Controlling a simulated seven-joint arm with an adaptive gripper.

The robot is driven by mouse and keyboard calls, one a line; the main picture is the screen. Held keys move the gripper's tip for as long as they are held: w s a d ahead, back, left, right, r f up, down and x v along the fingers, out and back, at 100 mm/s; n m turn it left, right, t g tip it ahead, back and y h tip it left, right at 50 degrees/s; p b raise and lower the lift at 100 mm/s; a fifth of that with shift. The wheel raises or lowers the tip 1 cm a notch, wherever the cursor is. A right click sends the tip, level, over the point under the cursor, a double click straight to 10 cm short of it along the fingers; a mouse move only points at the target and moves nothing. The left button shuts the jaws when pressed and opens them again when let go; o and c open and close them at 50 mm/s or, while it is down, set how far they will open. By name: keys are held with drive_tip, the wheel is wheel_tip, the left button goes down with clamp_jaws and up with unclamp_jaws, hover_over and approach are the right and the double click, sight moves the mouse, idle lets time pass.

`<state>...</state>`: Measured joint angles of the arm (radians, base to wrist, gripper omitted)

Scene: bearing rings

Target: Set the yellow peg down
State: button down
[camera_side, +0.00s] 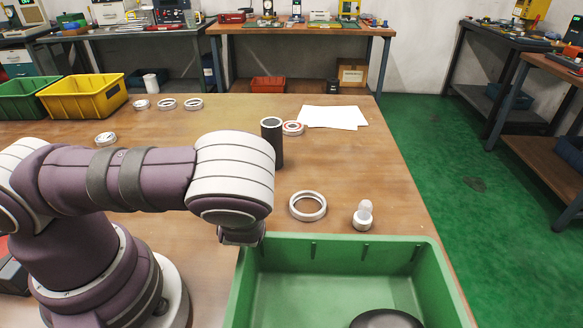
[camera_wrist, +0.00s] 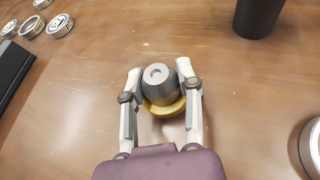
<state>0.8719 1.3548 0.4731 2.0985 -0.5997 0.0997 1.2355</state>
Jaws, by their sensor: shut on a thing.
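The yellow peg (camera_wrist: 165,107) is in the wrist view, with a grey stepped upper part (camera_wrist: 158,85) above a round yellow flange. My gripper (camera_wrist: 160,69) is shut on it, one finger on each side of the grey part. The table shows beneath and around the peg. I cannot tell whether its base touches the table. In the side view my arm hides the peg and the fingers.
A dark cylinder (camera_side: 278,150) stands on the table (camera_side: 390,190). A white ring (camera_side: 294,213) and a small white knobbed part (camera_side: 363,222) lie behind the green bin (camera_side: 440,262), which holds a dark disc (camera_side: 387,319). Several rings and white papers (camera_side: 333,116) lie farther back.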

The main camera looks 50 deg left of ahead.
drive_tip(key=shift+d+f, duration=0.1)
wheel_tip(320, 180, up, 9)
drive_tip(key=shift+r, duration=0.2)
drive_tip(key=shift+w+a+r, duration=0.1)
drive_tip(key=shift+w+a, duration=0.1)
drive_tip(key=shift+a, duration=0.2)
drive_tip(key=w+a+f+m+t+h, duration=0.1)
drive_tip(key=w+a+m+t+h, duration=0.2)
drive_tip(key=a, duration=0.5)
drive_tip(key=w+a+m+t+h, duration=0.2)
drive_tip(key=a+m+t, duration=0.15)
drive_tip(key=a, duration=0.45)
drive_tip(key=shift+m, duration=0.35)
drive_tip(key=shift+w+a+f, duration=0.1)
drive_tip(key=shift+w+f, duration=0.05)
drive_tip(key=shift+f, duration=3.9)
drive_tip(key=c, duration=0.7)
unclamp_jaws()
drive_tip(key=shift+f, duration=0.15)
drive_tip(key=shift+c, duration=0.2)
